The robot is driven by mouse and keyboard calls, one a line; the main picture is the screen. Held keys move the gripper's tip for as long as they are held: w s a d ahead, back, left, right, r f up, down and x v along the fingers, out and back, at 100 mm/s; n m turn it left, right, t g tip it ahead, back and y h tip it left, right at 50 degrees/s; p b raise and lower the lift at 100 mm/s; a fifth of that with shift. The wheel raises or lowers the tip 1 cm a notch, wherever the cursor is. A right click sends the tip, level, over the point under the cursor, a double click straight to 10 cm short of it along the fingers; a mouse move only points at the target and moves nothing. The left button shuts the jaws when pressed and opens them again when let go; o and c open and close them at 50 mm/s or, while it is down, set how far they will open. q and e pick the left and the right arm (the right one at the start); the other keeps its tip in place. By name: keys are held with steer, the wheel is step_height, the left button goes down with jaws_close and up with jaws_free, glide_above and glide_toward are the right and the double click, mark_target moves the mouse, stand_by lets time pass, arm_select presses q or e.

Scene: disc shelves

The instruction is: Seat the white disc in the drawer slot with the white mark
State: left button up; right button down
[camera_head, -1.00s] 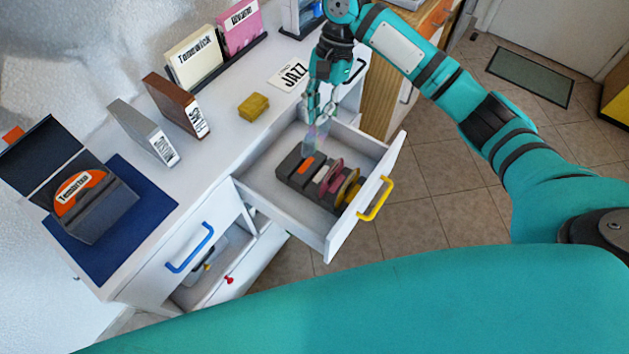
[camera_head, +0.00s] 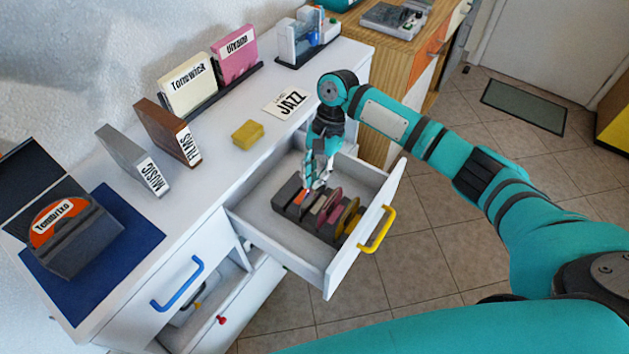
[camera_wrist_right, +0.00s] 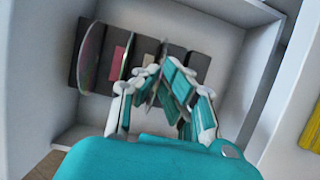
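The white drawer (camera_head: 262,222) is pulled out and holds a dark slotted rack (camera_head: 287,213). The rack also shows in the right wrist view (camera_wrist_right: 199,64). There, a pale mark (camera_wrist_right: 150,60) lies close to my fingers, beside a red-pink mark (camera_wrist_right: 117,62). My right gripper (camera_head: 313,183) points down at the rack; in its wrist view, the fingers (camera_wrist_right: 163,88) are closed around a thin disc (camera_wrist_right: 152,90), seen nearly edge-on. The fingers hide much of this disc, and I cannot tell how deep it sits in a slot. My left gripper is not in view.
A pink disc (camera_head: 329,205) and a yellow disc (camera_head: 347,214) stand in the rack towards the drawer front (camera_head: 357,246). A yellow sponge (camera_head: 247,134) and a JAZZ card (camera_head: 287,102) lie on the cabinet top. The drawer walls enclose the rack.

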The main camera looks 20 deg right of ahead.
steer(key=shift+f, duration=0.85)
steer(key=c, duration=1.5)
jaws_free()
steer(key=shift+f, duration=0.1)
steer(key=v, duration=1.2)
